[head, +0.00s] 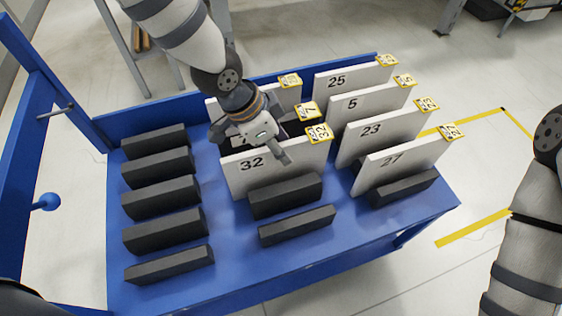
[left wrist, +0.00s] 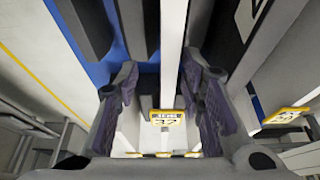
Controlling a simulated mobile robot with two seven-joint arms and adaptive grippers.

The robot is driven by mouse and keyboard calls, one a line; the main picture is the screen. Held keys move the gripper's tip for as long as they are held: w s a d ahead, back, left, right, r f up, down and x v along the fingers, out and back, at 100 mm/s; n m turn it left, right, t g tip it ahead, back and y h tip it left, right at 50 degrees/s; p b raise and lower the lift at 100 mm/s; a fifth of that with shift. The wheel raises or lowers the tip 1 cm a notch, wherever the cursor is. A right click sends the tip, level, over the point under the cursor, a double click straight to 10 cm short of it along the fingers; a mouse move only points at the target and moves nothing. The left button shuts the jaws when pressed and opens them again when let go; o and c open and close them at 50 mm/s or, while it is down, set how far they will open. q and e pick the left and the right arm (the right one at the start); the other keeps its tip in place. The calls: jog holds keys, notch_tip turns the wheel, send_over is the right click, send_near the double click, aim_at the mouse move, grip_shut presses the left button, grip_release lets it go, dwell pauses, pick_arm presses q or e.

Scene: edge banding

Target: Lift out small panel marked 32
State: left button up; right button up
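The small white panel marked 32 (head: 243,181) stands upright between dark foam blocks on the blue cart, in the front row of the middle column. Its yellow tag (head: 319,133) sits at its top right corner. My left gripper (head: 262,148) is over its top edge. In the left wrist view the panel's pale edge (left wrist: 172,62) and its tag 32 (left wrist: 167,117) lie between the two fingers of the left gripper (left wrist: 163,95). The fingers are spread, with gaps seen on both sides. My right arm shows at the right edge of the head view, but its gripper is not in view.
A panel marked 7 stands behind, partly hidden by my left arm; its tag (head: 306,110) shows. Panels 25 (head: 350,85), 5 (head: 365,105), 23 (head: 385,132) and 27 (head: 405,165) stand at right. Foam blocks (head: 165,230) line the cart's left. The blue cart frame (head: 35,130) rises at left.

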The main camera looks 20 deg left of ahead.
aim_at(279, 167)
pick_arm(q)
jog(key=x, duration=0.5)
jog(key=shift+w+a+f+b, duration=0.1)
jog(key=shift+w+b, duration=0.3)
grip_shut()
